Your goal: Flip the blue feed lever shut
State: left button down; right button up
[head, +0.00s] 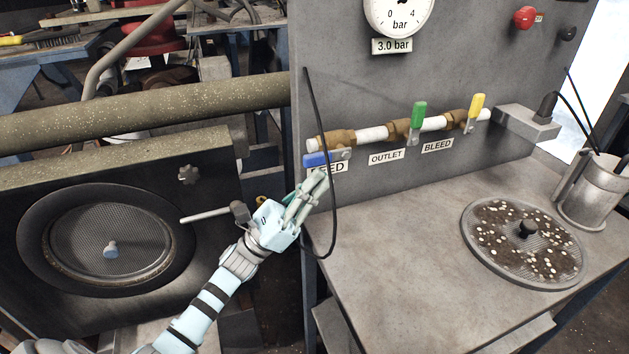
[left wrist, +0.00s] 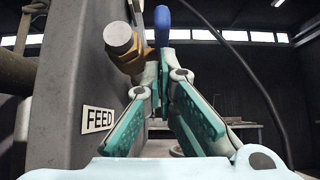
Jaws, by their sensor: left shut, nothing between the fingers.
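The blue feed lever (head: 316,160) lies roughly level along the left end of the brass and white pipe, its blue grip pointing left. It also shows in the left wrist view (left wrist: 162,20), just beyond the fingertips. My left gripper (head: 318,179) is shut and empty just below the lever, in front of the panel. Its fingers (left wrist: 165,78) come together near the lever in the left wrist view; I cannot tell whether they touch it. The FEED label (left wrist: 98,119) is partly covered by the gripper in the head view. My right gripper is out of view.
The green outlet lever (head: 419,114) and yellow bleed lever (head: 477,105) stand upright to the right. A black cable (head: 334,200) hangs beside my left gripper. A gauge (head: 399,14) is above. A round sieve (head: 526,243) and metal jug (head: 596,192) stand on the bench.

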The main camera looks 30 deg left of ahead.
aim_at(303, 155)
pick_arm(q)
jog(key=shift+s+a+r+g+y+p, duration=0.25)
jog(key=shift+r+g+y+p, duration=0.4)
jog(key=shift+p, duration=1.55)
jog(key=r+g+y+p, duration=0.1)
jog(key=g+p, duration=0.1)
jog(key=p, duration=0.3)
jog(key=r+g+y+p, duration=0.1)
jog(key=r+y+p, duration=0.1)
jog(key=p, duration=0.3)
jog(key=s+r+g+y+p, duration=0.1)
jog(key=r+g+y+p, duration=0.1)
jog(key=p, duration=0.3)
jog(key=shift+a+r+g+p, duration=0.15)
jog(key=shift+a+g+p, duration=0.2)
jog(key=shift+a, duration=0.05)
jog(key=shift+w+d+r+p, duration=0.1)
jog(key=shift+r+p, duration=0.3)
jog(key=shift+w+d+r, duration=0.2)
jog(key=shift+w+r, duration=0.05)
jog(key=shift+r, duration=0.3)
jog(key=shift+w+d+r, duration=0.2)
jog(key=shift+r, duration=0.3)
jog(key=shift+w+d+r+p, duration=0.35)
jog(key=shift+w+r+p, duration=0.1)
jog(key=shift+r, duration=0.1)
